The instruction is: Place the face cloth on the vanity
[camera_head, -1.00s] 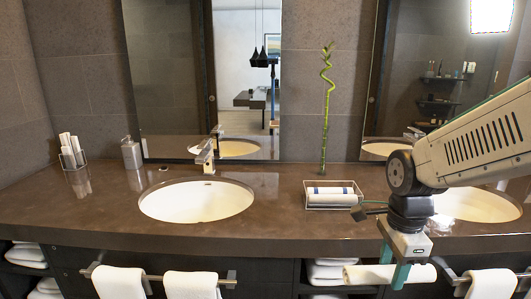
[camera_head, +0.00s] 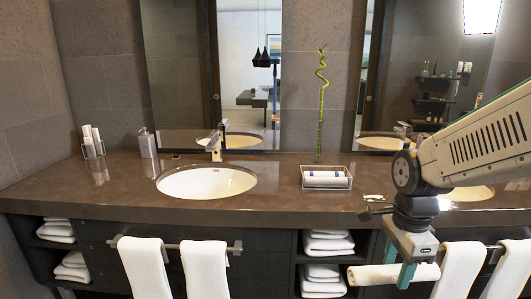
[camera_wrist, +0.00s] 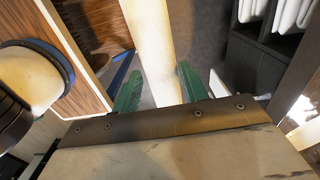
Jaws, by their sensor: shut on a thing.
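The face cloth (camera_head: 392,275) is a rolled, cream-white cloth held sideways in front of the vanity, below the counter's front edge. My gripper (camera_head: 406,274) is shut on it near its right part, with the green fingers pointing down around the roll. In the wrist view the cloth (camera_wrist: 155,50) runs between the two green fingers of my gripper (camera_wrist: 158,88). The vanity (camera_head: 265,207) has a brown stone counter; the cloth is apart from it.
White towels (camera_head: 147,268) hang on front rails. Counter between left sink and basket is clear.

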